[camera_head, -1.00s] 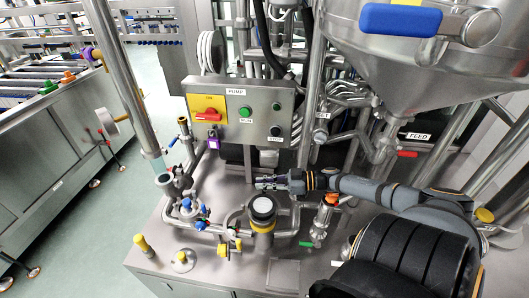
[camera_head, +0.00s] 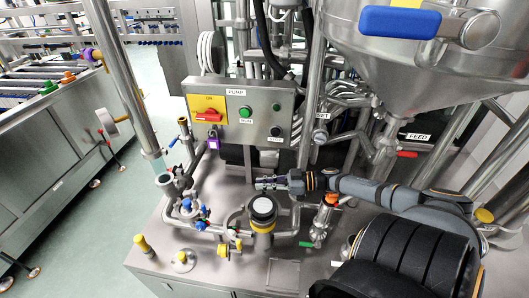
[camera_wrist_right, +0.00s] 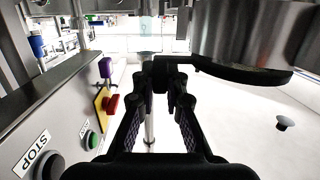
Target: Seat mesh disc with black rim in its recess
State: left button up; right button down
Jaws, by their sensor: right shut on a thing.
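The mesh disc with black rim (camera_head: 262,206) shows as a pale round face in a dark ring, at the top of a steel cylinder with a yellow collar (camera_head: 262,226). My right gripper (camera_head: 262,184) is just behind it. In the right wrist view, the fingers (camera_wrist_right: 170,82) are closed at the tips on a black tab that joins the black rim (camera_wrist_right: 240,72), against the steel cylinder (camera_wrist_right: 245,30). The recess is hidden under the disc, so I cannot tell whether the disc is flush or slightly raised. My left gripper is not in view.
The PUMP control panel (camera_head: 240,110) stands close behind my gripper. Pipes and a blue-handled valve (camera_head: 195,211) are left of the cylinder, and an orange-topped fitting (camera_head: 330,199) is to its right. A flat steel deck (camera_head: 225,275) lies in front.

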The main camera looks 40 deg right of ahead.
jog(key=shift+f, duration=0.25)
jog(key=shift+s+a+f+b, duration=0.1)
jog(key=shift+s+f+b, duration=0.1)
jog(key=shift+b, duration=0.15)
dwell(0.9)
jog(key=shift+w, duration=0.2)
dwell(1.1)
